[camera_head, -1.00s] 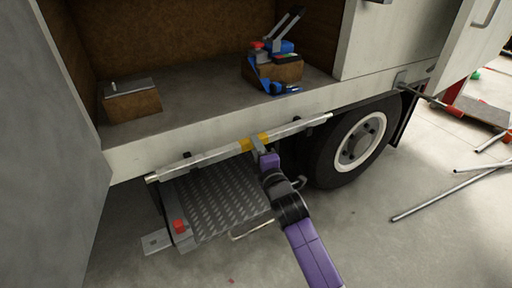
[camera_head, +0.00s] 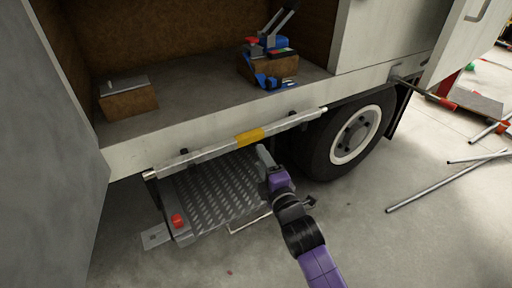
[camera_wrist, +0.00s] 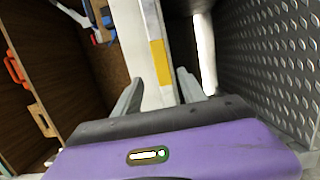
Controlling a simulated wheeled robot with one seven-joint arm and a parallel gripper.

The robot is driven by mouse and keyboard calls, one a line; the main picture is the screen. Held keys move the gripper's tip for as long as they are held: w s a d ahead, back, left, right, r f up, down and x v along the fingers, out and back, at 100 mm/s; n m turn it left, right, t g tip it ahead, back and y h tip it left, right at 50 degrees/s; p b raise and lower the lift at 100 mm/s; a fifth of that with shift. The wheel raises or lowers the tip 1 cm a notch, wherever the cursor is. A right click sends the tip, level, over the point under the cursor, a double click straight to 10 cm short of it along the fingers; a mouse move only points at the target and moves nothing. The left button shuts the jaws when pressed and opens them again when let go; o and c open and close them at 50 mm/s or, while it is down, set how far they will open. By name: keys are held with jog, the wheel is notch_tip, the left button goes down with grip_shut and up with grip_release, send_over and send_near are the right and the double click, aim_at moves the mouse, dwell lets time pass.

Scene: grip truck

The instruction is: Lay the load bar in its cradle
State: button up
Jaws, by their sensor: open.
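The load bar (camera_head: 212,152), a long pale bar with a yellow band (camera_head: 249,137) at its middle, lies along the truck's lower sill. Two small dark brackets, the cradle (camera_head: 185,154), show at the bar near its left and right parts. How deep the bar sits in them is hard to tell. My gripper (camera_head: 263,154) is open and empty, just in front of and below the yellow band, apart from the bar. In the wrist view, the open fingers (camera_wrist: 158,92) point toward the bar, and its yellow band (camera_wrist: 158,55) shows beyond them.
A ridged metal step (camera_head: 215,190) with a red block (camera_head: 177,221) is below the bar. A wheel (camera_head: 355,135) stands at right. The truck bed above holds a wooden block (camera_head: 128,101) and blue tools (camera_head: 270,45). Loose pipes (camera_head: 445,182) lie on the floor.

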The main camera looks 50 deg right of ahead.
jog(key=s+a+f+m+y, duration=0.2)
jog(key=s+a+m, duration=0.1)
jog(key=s+a, duration=0.55)
jog(key=s+a+f+m+y, duration=0.2)
jog(key=s+a+m+y, duration=0.1)
jog(key=s+a, duration=0.5)
jog(key=s+a+r+m+y, duration=0.1)
jog(key=s+a+r+m, duration=0.1)
jog(key=s, duration=0.6)
jog(key=s+a+r+m+g+y, duration=0.1)
jog(key=s+m, duration=0.3)
jog(key=s, duration=0.4)
jog(key=shift+a+r+m+y, duration=0.3)
jog(key=shift+a+r+y, duration=0.3)
jog(key=shift+a+r, duration=0.15)
notch_tip(320, 180, up, 13)
jog(key=p, duration=1.3)
jog(key=shift+f, duration=0.15)
